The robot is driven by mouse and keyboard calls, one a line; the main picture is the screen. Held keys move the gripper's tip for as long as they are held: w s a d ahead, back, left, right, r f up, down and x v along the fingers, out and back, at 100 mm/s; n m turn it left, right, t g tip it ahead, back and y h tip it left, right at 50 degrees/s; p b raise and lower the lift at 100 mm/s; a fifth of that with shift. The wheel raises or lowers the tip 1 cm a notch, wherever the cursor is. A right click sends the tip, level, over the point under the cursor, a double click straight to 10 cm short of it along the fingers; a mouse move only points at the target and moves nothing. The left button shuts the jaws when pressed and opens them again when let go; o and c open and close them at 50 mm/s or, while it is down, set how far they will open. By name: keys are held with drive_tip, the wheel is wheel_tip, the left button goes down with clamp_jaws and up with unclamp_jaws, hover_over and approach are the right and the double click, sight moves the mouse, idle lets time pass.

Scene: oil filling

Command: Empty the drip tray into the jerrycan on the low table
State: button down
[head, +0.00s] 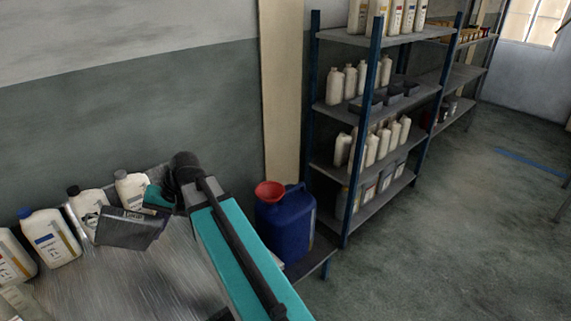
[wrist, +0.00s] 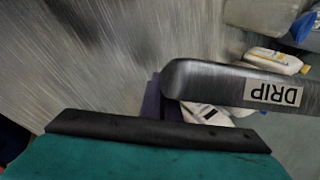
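The dark grey drip tray (head: 126,232) is at the end of my arm, in front of the bottles and over the metal table. It looks tilted in the head view. Its "DRIP" label shows upside down in the wrist view (wrist: 225,85). My gripper (head: 160,199) appears shut on the tray's near end; the grip itself is mostly hidden. I cannot see what is inside the tray. The blue jerrycan (head: 286,226) stands upright on the low table (head: 318,252), right of my arm. A red funnel (head: 270,191) sits in its mouth.
Several white bottles (head: 50,238) stand along the back and left of the metal table (head: 165,280). A shelf rack (head: 345,120) with bottles rises just behind and right of the jerrycan. The floor (head: 450,220) at the right is clear.

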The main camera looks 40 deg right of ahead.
drive_tip(key=shift+w+r, duration=0.1)
drive_tip(key=shift+w, duration=0.25)
drive_tip(key=shift+w+d, duration=0.1)
drive_tip(key=w+d+p, duration=0.3)
drive_tip(key=w+d, duration=0.1)
drive_tip(key=d, duration=0.9)
drive_tip(key=w+d+p, duration=0.3)
drive_tip(key=w+d, duration=0.1)
drive_tip(key=d, duration=0.9)
drive_tip(key=s+d+f+p, duration=0.1)
drive_tip(key=d+p, duration=0.1)
drive_tip(key=d, duration=0.7)
drive_tip(key=s+d+f+p, duration=0.1)
drive_tip(key=s+d+f, duration=0.1)
drive_tip(key=d, duration=0.8)
drive_tip(key=s+d+f+n+p, duration=0.1)
drive_tip(key=s+d+f+p, duration=0.1)
drive_tip(key=d, duration=0.8)
drive_tip(key=shift+s+d+p, duration=0.2)
drive_tip(key=shift+p, duration=0.15)
drive_tip(key=shift+s+a+f, duration=0.1)
drive_tip(key=shift+f, duration=0.1)
